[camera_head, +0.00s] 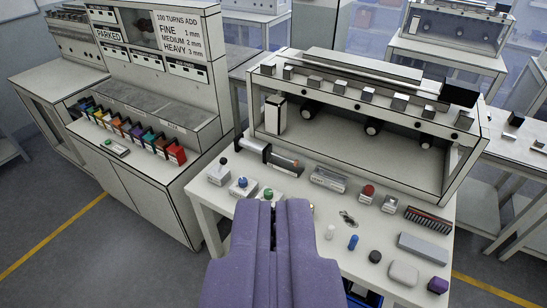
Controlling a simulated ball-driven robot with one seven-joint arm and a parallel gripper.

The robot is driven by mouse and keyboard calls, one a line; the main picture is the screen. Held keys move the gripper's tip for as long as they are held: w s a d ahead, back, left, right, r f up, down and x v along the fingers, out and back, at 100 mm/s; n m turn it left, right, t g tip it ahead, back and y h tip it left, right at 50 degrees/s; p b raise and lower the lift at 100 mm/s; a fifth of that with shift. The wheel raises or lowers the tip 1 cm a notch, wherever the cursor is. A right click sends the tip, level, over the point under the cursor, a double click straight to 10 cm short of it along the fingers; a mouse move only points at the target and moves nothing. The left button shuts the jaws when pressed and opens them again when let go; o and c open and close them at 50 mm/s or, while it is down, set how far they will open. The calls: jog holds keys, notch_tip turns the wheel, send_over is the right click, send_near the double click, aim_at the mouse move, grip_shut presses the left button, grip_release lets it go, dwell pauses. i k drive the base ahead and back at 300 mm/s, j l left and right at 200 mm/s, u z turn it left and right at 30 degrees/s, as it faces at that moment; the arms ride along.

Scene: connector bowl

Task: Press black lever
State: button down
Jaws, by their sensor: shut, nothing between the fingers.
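A small pale box with a black-tipped lever (223,162) stands at the table's left end. It looks upright, and I see nothing touching it. Beside it are a similar box with a blue tip (242,183) and one with a green tip (268,194). My purple gripper (273,208) is shut and empty at the bottom middle. In the picture it lies below and right of the black lever, and its tips overlap the table near the green one. I cannot tell how high it is above the table.
A dark cylinder tool (270,155) lies behind the levers. A white shelf rack (352,160) stands at the table's back. Several small pieces, a grey bar (423,248) and a brush (428,219) lie to the right.

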aim_at(223, 161)
jog(key=i+j+u, duration=0.1)
jog(key=i, duration=2.05)
